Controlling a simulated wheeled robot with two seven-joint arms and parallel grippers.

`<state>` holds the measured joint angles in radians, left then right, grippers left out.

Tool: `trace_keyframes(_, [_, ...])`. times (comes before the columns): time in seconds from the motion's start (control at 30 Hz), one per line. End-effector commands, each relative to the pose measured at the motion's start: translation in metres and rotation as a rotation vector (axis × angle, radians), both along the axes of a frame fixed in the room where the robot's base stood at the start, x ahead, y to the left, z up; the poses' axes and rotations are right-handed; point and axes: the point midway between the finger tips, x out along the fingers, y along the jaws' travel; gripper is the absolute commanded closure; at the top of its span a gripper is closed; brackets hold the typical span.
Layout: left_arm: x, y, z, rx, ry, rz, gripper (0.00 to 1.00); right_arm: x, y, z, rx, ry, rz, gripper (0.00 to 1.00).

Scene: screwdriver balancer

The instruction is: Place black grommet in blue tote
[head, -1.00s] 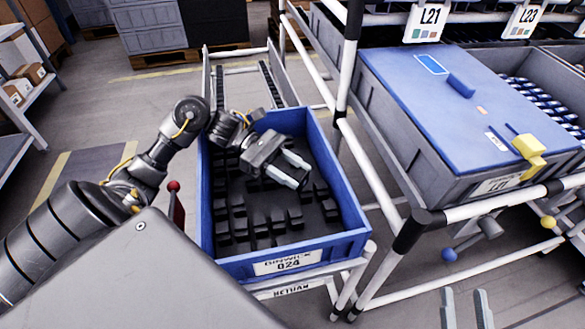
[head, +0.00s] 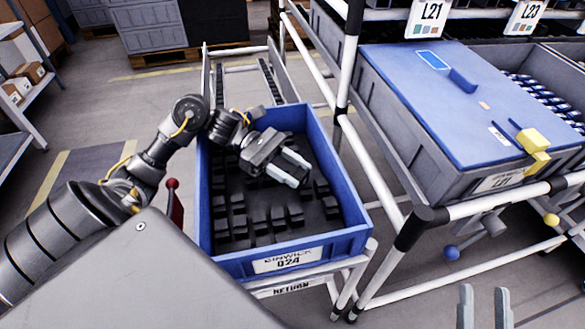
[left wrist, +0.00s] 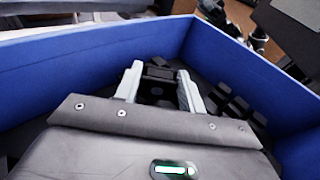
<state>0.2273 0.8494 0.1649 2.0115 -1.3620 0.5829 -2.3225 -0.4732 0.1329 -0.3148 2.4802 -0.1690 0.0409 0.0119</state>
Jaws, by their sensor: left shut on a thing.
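The blue tote (head: 362,212) stands on a rack at the centre of the head view, with its label facing me. Several black block-like parts lie inside it. My left gripper (head: 296,170) reaches down into the tote from the left. In the left wrist view its fingers (left wrist: 159,76) are shut on a black grommet (left wrist: 158,90), and the tote's blue walls (left wrist: 90,65) surround them. The held grommet is hard to make out in the head view. My right gripper (head: 484,306) shows at the lower right edge, open and empty, its two fingers apart.
Right of the tote is a white pipe rack with a black joint (head: 420,214). It carries a grey bin with a blue lid (head: 455,105) and a yellow latch (head: 533,145). A red-knobbed lever (head: 172,185) stands left of the tote.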

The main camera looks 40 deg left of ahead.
Motion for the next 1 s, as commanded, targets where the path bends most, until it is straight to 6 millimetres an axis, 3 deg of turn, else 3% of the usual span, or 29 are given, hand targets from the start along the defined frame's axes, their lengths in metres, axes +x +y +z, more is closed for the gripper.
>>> trace_keyframes(0.77, [0.000, 0.000, -0.006, 0.000, -0.001, -0.001, 0.82, -0.003, -0.013, 0.015, 0.084, -0.147, -0.029, 0.64])
trace_keyframes(0.8, [0.000, 0.000, -0.006, 0.000, 0.000, -0.001, 0.58, -0.003, -0.013, 0.015, 0.083, -0.146, -0.029, 0.64])
trace_keyframes(0.93, [0.000, 0.000, -0.006, 0.000, 0.000, -0.001, 0.41, -0.003, -0.013, 0.015, 0.082, -0.143, -0.028, 0.64])
trace_keyframes(1.0, [0.000, 0.000, -0.006, 0.000, 0.000, -0.001, 0.39, -0.003, -0.013, 0.014, 0.081, -0.142, -0.028, 0.64])
